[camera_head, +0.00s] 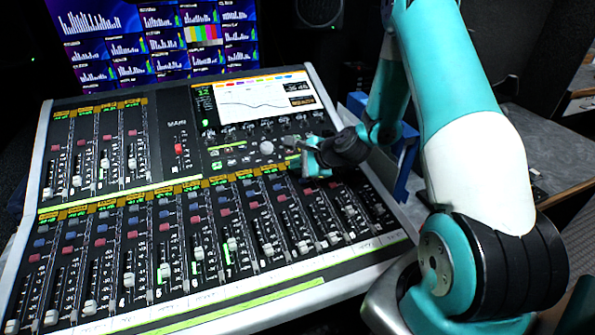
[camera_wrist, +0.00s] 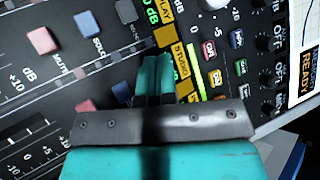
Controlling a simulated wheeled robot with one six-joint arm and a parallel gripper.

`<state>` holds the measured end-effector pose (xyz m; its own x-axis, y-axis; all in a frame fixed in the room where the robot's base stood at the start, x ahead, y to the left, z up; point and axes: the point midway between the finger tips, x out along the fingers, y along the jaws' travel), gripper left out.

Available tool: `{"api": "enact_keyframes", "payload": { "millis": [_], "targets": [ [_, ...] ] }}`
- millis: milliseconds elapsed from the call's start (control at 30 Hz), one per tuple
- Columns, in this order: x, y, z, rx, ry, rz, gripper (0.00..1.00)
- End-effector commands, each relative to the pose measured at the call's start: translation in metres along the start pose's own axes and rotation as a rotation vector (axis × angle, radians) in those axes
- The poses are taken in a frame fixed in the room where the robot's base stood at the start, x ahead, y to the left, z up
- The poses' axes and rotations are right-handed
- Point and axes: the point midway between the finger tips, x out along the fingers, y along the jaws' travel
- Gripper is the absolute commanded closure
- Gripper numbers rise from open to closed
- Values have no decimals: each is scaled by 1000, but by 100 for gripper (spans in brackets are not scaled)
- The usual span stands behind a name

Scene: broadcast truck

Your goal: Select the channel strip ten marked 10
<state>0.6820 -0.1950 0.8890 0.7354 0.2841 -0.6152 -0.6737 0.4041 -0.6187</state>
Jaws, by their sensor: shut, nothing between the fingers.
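The mixing console (camera_head: 190,311) has a lower bank of channel strips, each with a fader and red and blue-grey buttons under amber labels. I cannot read a 10 on any strip, so I cannot tell which is strip ten. My gripper (camera_head: 308,163) is over the right part of the console, near the top of the lower bank. In the wrist view my gripper (camera_wrist: 154,66) is shut and empty, its fingertips beside an orange label (camera_wrist: 165,37) and an amber label (camera_wrist: 183,72). Contact with the panel cannot be told. The arm hides some right-hand strip tops.
A smaller upper bank of faders (camera_head: 105,160) is at the left. The console's screen (camera_head: 262,102) and knobs lie above my gripper. A wall of monitors (camera_head: 150,40) stands behind. A blue object (camera_head: 404,180) is at the console's right, and a grey desk (camera_head: 540,150) lies beyond.

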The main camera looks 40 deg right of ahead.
Motion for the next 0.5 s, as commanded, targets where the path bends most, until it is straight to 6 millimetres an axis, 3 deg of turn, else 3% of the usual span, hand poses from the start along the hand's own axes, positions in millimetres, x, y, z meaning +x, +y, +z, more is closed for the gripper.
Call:
{"api": "enact_keyframes", "payload": {
  "millis": [500],
  "targets": [
    [-2,-2,2,0,0,0,100]
  ]
}}
